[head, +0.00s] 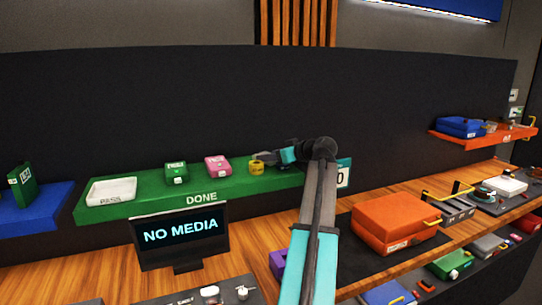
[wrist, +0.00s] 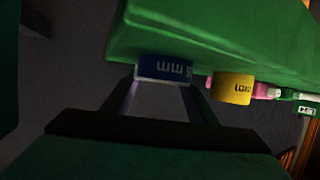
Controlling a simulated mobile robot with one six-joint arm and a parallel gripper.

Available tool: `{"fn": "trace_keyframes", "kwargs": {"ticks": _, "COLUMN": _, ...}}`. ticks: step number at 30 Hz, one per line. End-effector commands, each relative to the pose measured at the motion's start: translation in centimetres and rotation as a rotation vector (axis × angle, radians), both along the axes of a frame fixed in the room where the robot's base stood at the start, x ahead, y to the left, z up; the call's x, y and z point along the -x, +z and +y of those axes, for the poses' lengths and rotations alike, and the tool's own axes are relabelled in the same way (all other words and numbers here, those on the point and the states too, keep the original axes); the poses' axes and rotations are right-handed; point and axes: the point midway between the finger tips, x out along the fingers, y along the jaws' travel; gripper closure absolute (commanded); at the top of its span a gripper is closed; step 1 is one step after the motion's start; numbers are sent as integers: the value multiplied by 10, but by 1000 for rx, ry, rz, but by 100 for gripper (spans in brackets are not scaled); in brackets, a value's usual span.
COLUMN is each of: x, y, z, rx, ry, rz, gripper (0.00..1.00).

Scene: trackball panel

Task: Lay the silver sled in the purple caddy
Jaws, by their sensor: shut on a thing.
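My gripper (wrist: 163,82) is at the right end of the green DONE shelf (wrist: 240,35). In the wrist view its fingers are shut on the sides of a blue labelled block (wrist: 164,68) at the shelf's edge. In the head view my gripper (head: 272,157) hides that block. It is beside a yellow block. A purple box, likely the purple caddy (head: 278,262), shows partly on the wooden bench behind my arm. I cannot tell for sure which thing is the silver sled; a grey case (head: 488,245) lies on the lower right shelf.
The shelf carries a white tray (head: 111,191), a green block (head: 176,173), a pink block (head: 217,166) and the yellow block (head: 257,167). A NO MEDIA screen (head: 181,231) stands in front. An orange case (head: 395,222) sits right of my arm.

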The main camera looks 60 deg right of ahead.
Motion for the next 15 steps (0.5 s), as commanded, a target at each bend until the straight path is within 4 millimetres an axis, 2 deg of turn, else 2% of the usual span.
{"fn": "trace_keyframes", "kwargs": {"ticks": 15, "x": 0, "y": -7, "z": 0, "rx": 1, "ry": 0, "rz": -1, "gripper": 73}}
